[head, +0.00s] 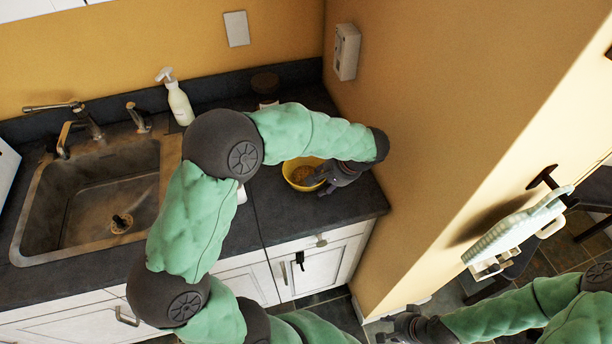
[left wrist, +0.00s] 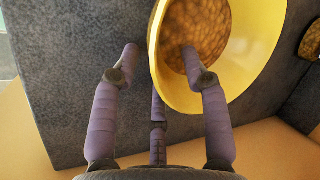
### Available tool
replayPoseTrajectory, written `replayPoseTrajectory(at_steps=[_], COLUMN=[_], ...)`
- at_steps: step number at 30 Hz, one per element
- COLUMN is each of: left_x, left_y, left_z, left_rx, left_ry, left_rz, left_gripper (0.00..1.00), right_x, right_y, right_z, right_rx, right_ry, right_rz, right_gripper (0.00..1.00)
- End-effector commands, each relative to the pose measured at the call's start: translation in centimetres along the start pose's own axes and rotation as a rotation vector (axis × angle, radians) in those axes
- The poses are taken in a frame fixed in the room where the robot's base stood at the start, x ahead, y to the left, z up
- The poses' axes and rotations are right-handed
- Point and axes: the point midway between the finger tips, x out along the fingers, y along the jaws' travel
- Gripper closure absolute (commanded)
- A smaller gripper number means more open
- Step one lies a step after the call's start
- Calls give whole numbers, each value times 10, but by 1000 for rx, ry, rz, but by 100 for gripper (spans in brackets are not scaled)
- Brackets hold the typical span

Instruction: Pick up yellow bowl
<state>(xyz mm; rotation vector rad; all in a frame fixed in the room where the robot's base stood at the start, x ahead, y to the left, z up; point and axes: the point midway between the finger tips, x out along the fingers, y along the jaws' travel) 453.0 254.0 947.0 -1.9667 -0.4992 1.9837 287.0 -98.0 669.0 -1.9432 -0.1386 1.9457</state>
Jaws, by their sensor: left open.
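The yellow bowl (head: 291,180) stands on the dark counter near the wall corner, partly behind my left gripper and arm. Its inside bottom looks brown and speckled. My left gripper (head: 322,182) is at the bowl's right side, open. In the left wrist view the bowl (left wrist: 252,52) fills the upper right. One finger of my left gripper (left wrist: 160,52) reaches over the bowl's inside, and the other fingers are outside the rim, so the rim lies between them. Whether they touch it I cannot tell. My right gripper (head: 392,328) is low at the bottom, away from the bowl; its jaws are unclear.
A wall (head: 400,130) stands close on the bowl's right. A dark round object (head: 265,83) sits at the back. The counter's front edge is near.

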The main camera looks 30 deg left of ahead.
Motion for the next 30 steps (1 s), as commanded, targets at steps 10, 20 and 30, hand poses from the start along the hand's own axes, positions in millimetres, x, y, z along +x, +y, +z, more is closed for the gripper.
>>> replayPoseTrajectory(at_steps=[10, 20, 30], left_x=[-1, -4, -54], left_y=[0, -1, -26], left_z=[0, 0, -1], left_rx=[0, 0, -2], left_ry=[1, 2, 5], left_rz=[0, 1, 0], left_gripper=[100, 100, 100], right_x=[-1, -2, -18], right_y=[0, -1, -6], right_z=[0, 0, 1], right_rx=[0, 0, 0], right_ry=[0, 0, 0], right_rz=[0, 0, 0], right_gripper=[60, 60, 60])
